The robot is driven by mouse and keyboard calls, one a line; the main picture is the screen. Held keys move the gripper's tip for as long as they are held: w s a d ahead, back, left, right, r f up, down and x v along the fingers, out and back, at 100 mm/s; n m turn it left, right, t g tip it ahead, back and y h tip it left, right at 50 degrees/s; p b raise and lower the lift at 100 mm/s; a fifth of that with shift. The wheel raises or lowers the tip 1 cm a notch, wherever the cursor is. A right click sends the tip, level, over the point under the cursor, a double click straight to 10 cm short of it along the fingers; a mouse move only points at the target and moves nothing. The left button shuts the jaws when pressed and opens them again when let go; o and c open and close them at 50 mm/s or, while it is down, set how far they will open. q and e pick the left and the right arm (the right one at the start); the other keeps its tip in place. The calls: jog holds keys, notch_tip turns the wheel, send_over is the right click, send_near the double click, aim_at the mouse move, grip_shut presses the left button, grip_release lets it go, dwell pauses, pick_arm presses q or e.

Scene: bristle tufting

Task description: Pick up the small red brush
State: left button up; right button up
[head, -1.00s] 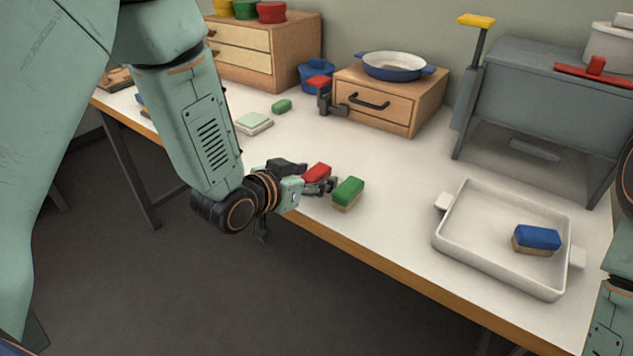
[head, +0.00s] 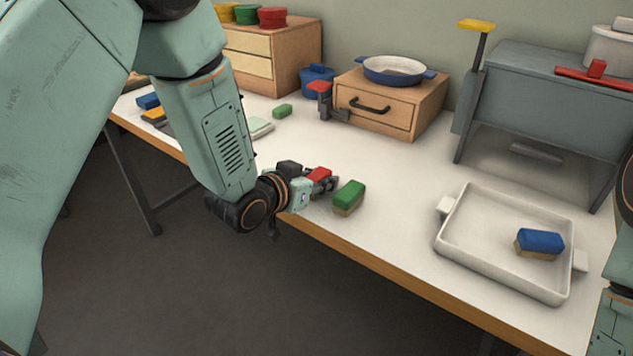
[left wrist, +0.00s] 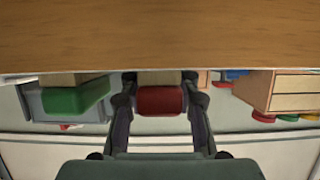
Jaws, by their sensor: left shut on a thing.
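The small red brush (head: 319,174) is at the table's front edge in the head view, partly hidden by my left gripper (head: 328,184). In the left wrist view the red brush (left wrist: 160,100) sits between the two fingers of my left gripper (left wrist: 160,108), one finger on each side. My left gripper is shut on it. I cannot tell whether the brush still touches the table. A green brush (head: 349,197) with a tan underside stands just right of the gripper; it also shows in the left wrist view (left wrist: 75,97). My right gripper is not in view.
A white tray (head: 456,243) holding a blue brush (head: 540,242) is at the right. Behind stand a wooden drawer box (head: 376,120) with a blue pan (head: 397,70) and a grey machine (head: 535,95). The table's middle (head: 400,170) is clear.

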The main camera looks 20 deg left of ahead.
pick_arm(q)
jog(key=shift+c, duration=1.1)
